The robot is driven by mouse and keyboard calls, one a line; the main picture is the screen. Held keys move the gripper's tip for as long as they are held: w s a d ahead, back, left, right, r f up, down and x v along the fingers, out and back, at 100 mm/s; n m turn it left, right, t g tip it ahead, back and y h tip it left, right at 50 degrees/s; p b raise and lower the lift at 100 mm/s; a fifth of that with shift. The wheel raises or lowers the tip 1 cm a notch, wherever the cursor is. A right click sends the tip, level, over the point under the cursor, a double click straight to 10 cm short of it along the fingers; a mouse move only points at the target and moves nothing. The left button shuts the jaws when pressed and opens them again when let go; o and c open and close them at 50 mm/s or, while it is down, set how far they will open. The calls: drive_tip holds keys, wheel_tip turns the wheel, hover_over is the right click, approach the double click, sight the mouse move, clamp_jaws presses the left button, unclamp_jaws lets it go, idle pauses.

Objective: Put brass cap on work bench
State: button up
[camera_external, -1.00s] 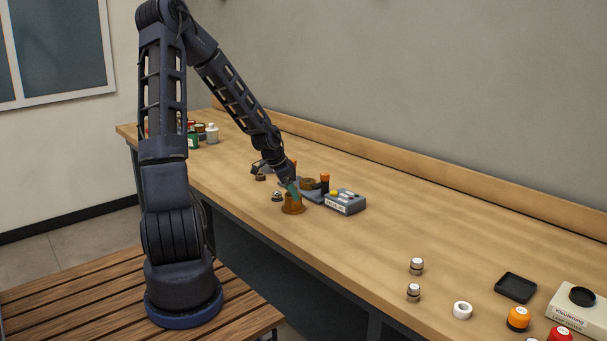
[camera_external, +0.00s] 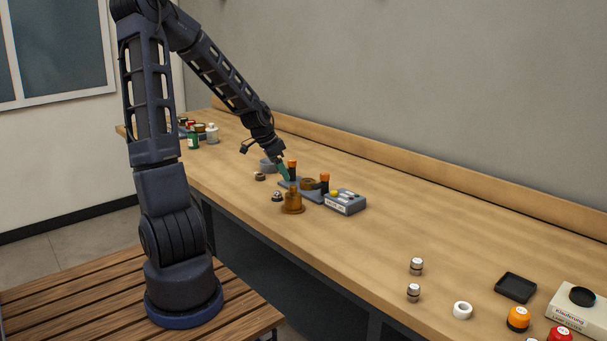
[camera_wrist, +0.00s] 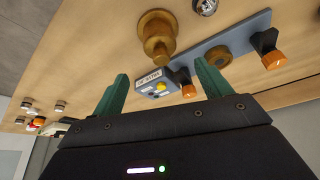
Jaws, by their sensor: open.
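The brass cap (camera_external: 292,203), a flanged brass piece with a narrower knob, stands upright on the work bench (camera_external: 450,228), in front of the grey base plate. In the wrist view the brass cap (camera_wrist: 158,36) is beyond the fingertips, and nothing is between the fingers. My gripper (camera_external: 284,174) has green fingers, is open and empty, and is above and behind the cap, close to the plate's left post. The open gripper (camera_wrist: 163,70) also shows in the wrist view.
The grey plate (camera_wrist: 240,36) carries a brown ring (camera_external: 308,184) between two orange-topped posts (camera_external: 325,181). A grey control box (camera_external: 345,202) stands right of it. Small metal parts (camera_external: 277,196) lie left of the cap. Bench space between the box and the right-hand items (camera_external: 416,266) is clear.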

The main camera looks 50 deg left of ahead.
drive_tip(key=shift+s+r, duration=0.1)
drive_tip(key=shift+r, duration=0.15)
drive_tip(key=s+d+r+n+g+y, duration=0.1)
drive_tip(key=s+d+r+y, duration=0.1)
drive_tip(key=s+d+r, duration=0.4)
drive_tip(key=s+d+r+n+g+y, duration=0.1)
drive_tip(key=s+d+r+y, duration=0.2)
drive_tip(key=d, duration=0.5)
drive_tip(key=s+d+r+n+t+h, duration=0.1)
drive_tip(key=s+d+r, duration=0.2)
drive_tip(key=s+r, duration=0.2)
drive_tip(key=s+d+r+n+t+h, duration=0.1)
drive_tip(key=s+d+r, duration=0.3)
drive_tip(key=s, duration=0.6)
drive_tip(key=shift+s+r+n+t+h, duration=0.2)
drive_tip(key=shift+r+n+t+h, duration=0.1)
drive_tip(key=shift+r+h, duration=0.4)
